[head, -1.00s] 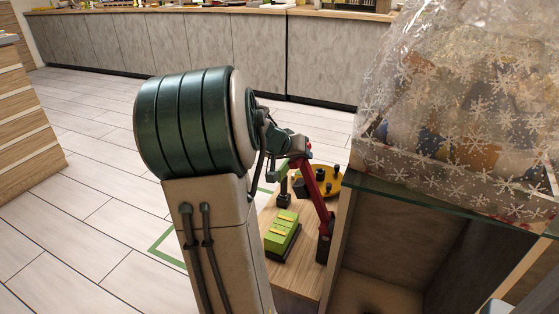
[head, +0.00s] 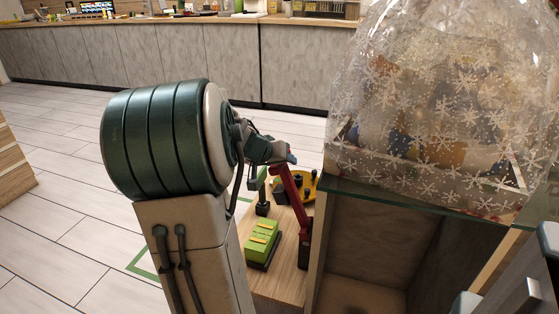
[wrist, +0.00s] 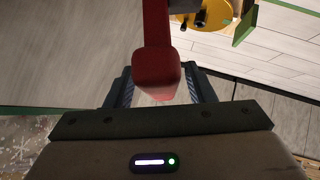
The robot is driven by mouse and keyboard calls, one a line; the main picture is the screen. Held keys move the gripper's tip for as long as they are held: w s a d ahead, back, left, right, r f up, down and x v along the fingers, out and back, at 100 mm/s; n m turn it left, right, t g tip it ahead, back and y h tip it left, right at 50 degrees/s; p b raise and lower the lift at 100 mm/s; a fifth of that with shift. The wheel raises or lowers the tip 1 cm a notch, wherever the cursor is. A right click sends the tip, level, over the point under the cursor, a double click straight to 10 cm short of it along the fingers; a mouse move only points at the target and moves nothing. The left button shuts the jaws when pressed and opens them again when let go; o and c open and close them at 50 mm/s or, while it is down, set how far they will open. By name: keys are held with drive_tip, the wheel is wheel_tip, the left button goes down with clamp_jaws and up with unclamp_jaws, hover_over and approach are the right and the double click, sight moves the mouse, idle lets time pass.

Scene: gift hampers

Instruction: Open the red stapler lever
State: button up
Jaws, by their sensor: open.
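The red stapler lever (head: 293,192) stands raised and tilted in the head view, its lower end at a dark base (head: 304,250) on the wooden surface. Its upper end is at my gripper (head: 284,158), whose fingers are too small to make out there. In the wrist view the lever's blunt red end (wrist: 156,68) fills the middle, between the two dark fingers of my gripper (wrist: 160,92). The fingers stand apart on either side of it. I cannot tell whether either finger touches the lever.
A green block-like device with yellow strips (head: 262,240) stands left of the lever. A round yellow piece with dark knobs (head: 304,188) lies behind it. A snowflake-patterned clear wrap (head: 430,120) sits on a glass-topped cabinet (head: 375,195) close on the right. Tiled floor is open to the left.

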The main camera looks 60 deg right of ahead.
drive_tip(key=p+v, duration=0.3)
drive_tip(key=v, duration=1.1)
drive_tip(key=a+r+n+t+y+p, duration=0.1)
drive_tip(key=a+r+n+y+p, duration=0.2)
drive_tip(key=a+r+p, duration=0.3)
drive_tip(key=a+r+n+t+y+p, duration=0.1)
drive_tip(key=a+r+n+y+p, duration=0.2)
drive_tip(key=a+p, duration=1)
drive_tip(key=a+r+n+t+y+p, duration=0.2)
drive_tip(key=a+r+n+p, duration=0.5)
drive_tip(key=a, duration=1.1)
wheel_tip(320, 180, up, 4)
drive_tip(key=y+p, duration=0.1)
drive_tip(key=p, duration=0.1)
drive_tip(key=shift+a+n+y+p, duration=0.3)
drive_tip(key=shift+a+n, duration=0.1)
drive_tip(key=shift+c, duration=1.4)
drive_tip(key=shift+d, duration=0.15)
